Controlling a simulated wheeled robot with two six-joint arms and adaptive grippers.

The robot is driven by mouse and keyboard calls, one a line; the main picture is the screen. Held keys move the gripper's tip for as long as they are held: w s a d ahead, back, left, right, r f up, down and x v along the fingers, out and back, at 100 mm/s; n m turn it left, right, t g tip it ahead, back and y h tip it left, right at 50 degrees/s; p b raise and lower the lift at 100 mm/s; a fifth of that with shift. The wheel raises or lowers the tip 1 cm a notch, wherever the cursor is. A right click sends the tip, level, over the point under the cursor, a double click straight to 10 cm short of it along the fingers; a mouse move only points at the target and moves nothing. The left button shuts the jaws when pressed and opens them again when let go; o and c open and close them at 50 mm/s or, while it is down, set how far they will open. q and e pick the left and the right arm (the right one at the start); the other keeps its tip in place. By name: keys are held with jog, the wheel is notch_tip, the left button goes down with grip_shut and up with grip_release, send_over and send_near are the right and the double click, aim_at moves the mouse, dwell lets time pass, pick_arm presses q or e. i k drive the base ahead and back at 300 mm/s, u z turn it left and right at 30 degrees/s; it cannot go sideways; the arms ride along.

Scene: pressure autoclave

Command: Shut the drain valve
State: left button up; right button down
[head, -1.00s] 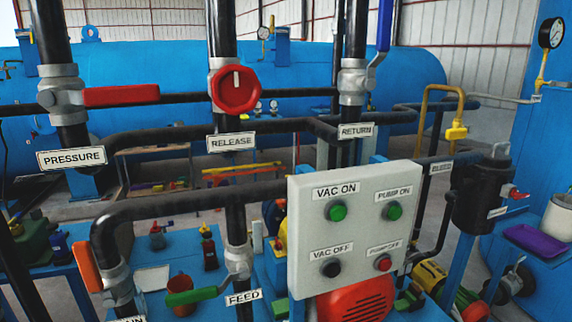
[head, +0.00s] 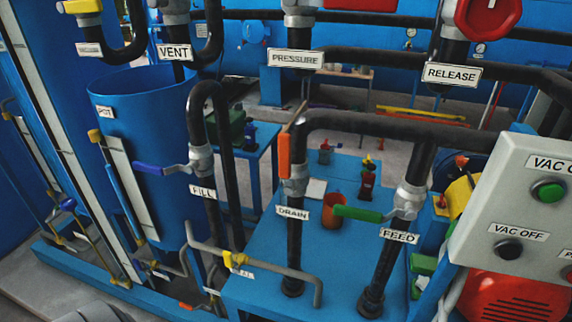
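The drain valve (head: 295,180) sits on a black vertical pipe in the middle of the head view, with a grey metal body. Its orange handle (head: 284,155) stands upright, along the pipe. The DRAIN label (head: 292,212) is on the pipe just below the valve body. Neither of my grippers shows in the head view.
The feed valve (head: 408,200) with a green handle (head: 358,214) stands close to the right. The fill valve (head: 201,160) with a blue handle (head: 161,169) is to the left. A grey control box (head: 520,200) blocks the right side. A blue pot (head: 150,110) stands at left.

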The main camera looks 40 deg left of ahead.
aim_at(284, 139)
jog(key=u, duration=1.4)
jog(key=k, duration=0.55)
jog(key=z, duration=0.65)
